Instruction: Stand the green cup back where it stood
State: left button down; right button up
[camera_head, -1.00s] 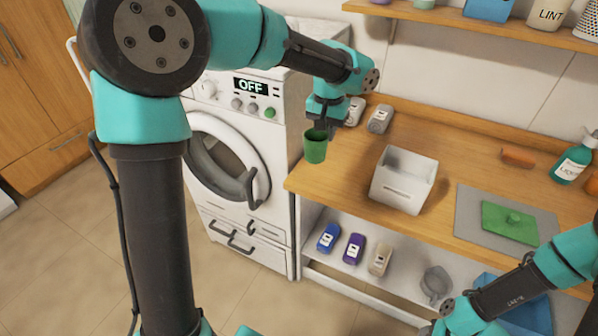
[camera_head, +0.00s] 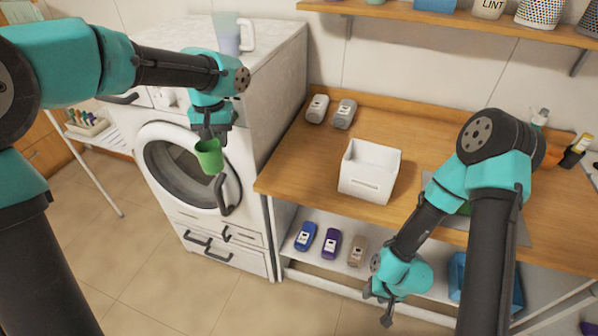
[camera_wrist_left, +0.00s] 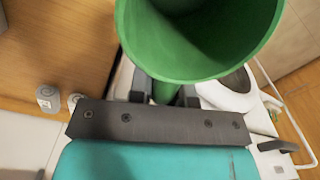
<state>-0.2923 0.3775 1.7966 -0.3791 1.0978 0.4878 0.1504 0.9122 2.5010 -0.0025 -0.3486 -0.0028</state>
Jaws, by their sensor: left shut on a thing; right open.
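The green cup (camera_head: 209,157) is held in my left gripper (camera_head: 211,137), in front of the washing machine's upper front in the head view. In the left wrist view the cup (camera_wrist_left: 200,45) fills the upper middle, its open mouth facing the camera, and the jaws (camera_wrist_left: 165,90) are shut on it. The cup is clear of any surface and looks slightly tilted. My right gripper (camera_head: 387,305) is open and empty, hanging low in front of the lower shelf.
The washing machine (camera_head: 262,75) has a pale jug (camera_head: 229,35) on top. The wooden counter (camera_head: 300,155) carries a white bin (camera_head: 370,172) and two grey bottles (camera_head: 330,110). Several bottles stand on the lower shelf (camera_head: 290,250). A white side rack (camera_head: 105,135) stands at the left.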

pick_arm(q)
jog(key=d+f+n, duration=0.2)
jog(key=d+f, duration=0.2)
jog(key=d, duration=0.2)
jog(key=d+f+n, duration=0.2)
jog(key=d+f, duration=0.2)
jog(key=d, duration=0.2)
jog(key=d+f+n, duration=0.1)
jog(key=d+f, duration=0.3)
jog(key=d, duration=0.2)
jog(key=shift+w+d+n, duration=0.1)
jog(key=shift+d+n, duration=0.3)
jog(key=shift+w, duration=0.1)
jog(key=w, duration=0.5)
jog(key=w+f, duration=0.1)
jog(key=w, duration=1)
jog(key=shift+a+f, duration=0.25)
jog(key=shift+a, duration=0.15)
jog(key=shift+s+f, duration=0.1)
jog(key=shift+f, duration=1.65)
jog(key=shift+f, duration=0.15)
